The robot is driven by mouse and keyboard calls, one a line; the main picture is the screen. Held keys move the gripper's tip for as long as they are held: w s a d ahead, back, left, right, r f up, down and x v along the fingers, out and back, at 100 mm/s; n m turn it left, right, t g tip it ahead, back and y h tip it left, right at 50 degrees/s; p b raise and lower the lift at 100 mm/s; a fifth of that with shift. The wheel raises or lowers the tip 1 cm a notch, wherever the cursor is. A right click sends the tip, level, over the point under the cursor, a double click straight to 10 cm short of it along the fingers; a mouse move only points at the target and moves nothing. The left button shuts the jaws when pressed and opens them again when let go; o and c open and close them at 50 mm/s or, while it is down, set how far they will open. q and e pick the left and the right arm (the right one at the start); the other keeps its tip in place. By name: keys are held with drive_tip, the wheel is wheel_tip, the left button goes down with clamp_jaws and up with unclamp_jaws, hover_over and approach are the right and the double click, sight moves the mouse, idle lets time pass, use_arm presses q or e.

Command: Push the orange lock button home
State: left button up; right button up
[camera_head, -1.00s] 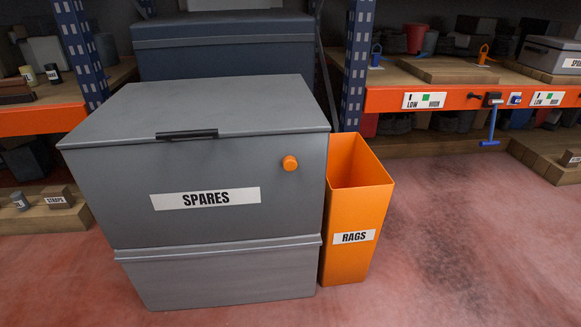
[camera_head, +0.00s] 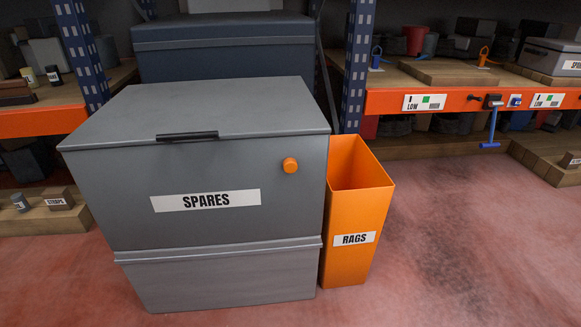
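The orange lock button (camera_head: 290,166) is a short round knob on the upper right of the front of a grey box (camera_head: 130,195) labelled SPARES. It stands out from the front face. The box's lid (camera_head: 225,105) looks shut, with a black handle (camera_head: 187,136) at its front edge. Neither of my grippers is in view, and nothing covers the button.
An open orange bin (camera_head: 345,265) labelled RAGS stands close against the box's right side. Shelves with orange beams (camera_head: 455,97) stand behind on both sides. A blue T-handle (camera_head: 491,130) hangs at the right shelf. The reddish floor (camera_head: 450,230) at right is clear.

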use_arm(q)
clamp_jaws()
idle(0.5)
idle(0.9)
